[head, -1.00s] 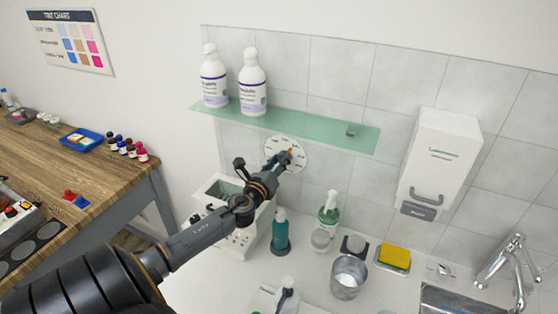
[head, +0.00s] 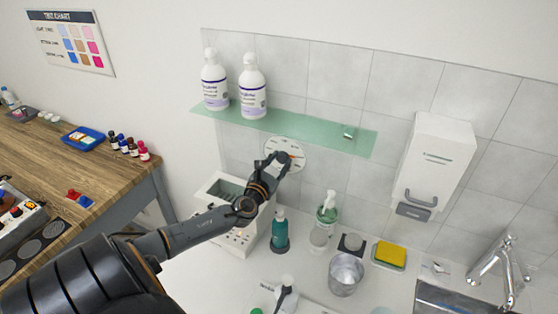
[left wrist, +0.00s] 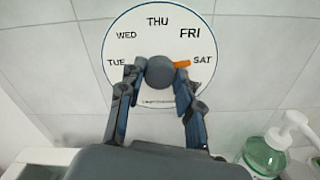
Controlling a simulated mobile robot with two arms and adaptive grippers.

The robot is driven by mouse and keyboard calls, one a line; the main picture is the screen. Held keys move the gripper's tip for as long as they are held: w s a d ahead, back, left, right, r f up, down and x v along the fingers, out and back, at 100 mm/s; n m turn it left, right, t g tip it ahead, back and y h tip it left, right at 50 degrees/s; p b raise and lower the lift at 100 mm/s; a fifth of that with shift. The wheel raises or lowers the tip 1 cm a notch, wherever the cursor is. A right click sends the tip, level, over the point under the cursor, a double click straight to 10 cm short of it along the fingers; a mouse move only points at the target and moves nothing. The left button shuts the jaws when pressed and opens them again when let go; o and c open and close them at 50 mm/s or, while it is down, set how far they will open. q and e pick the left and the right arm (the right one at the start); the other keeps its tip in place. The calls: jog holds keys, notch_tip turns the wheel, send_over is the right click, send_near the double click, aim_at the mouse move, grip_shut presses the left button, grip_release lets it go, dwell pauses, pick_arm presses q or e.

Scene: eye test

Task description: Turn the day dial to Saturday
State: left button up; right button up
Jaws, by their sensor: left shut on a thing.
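The day dial (head: 286,143) is a white disc on the tiled wall below the glass shelf. In the left wrist view its face (left wrist: 158,42) shows TUE, WED, THU, FRI and SAT; its lower part is partly hidden. A grey round knob (left wrist: 160,73) sits at its centre, with an orange pointer (left wrist: 182,64) directed right and slightly up, in line with SAT. My left gripper (head: 279,158) is at the dial; the left wrist view shows its fingers (left wrist: 159,78) on both sides of the knob, shut on it. My right gripper is not in view.
A green glass shelf (head: 310,134) with two white pump bottles (head: 252,92) is just above the dial. A white container (head: 223,185), a teal bottle (head: 279,232) and a green soap bottle (head: 325,212) stand below. A paper dispenser (head: 437,165) hangs right.

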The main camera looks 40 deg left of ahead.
pick_arm(q)
jog(key=shift+m, duration=0.4)
jog(key=o, duration=1.1)
jog(key=shift+o, duration=0.2)
jog(key=v, duration=1.2)
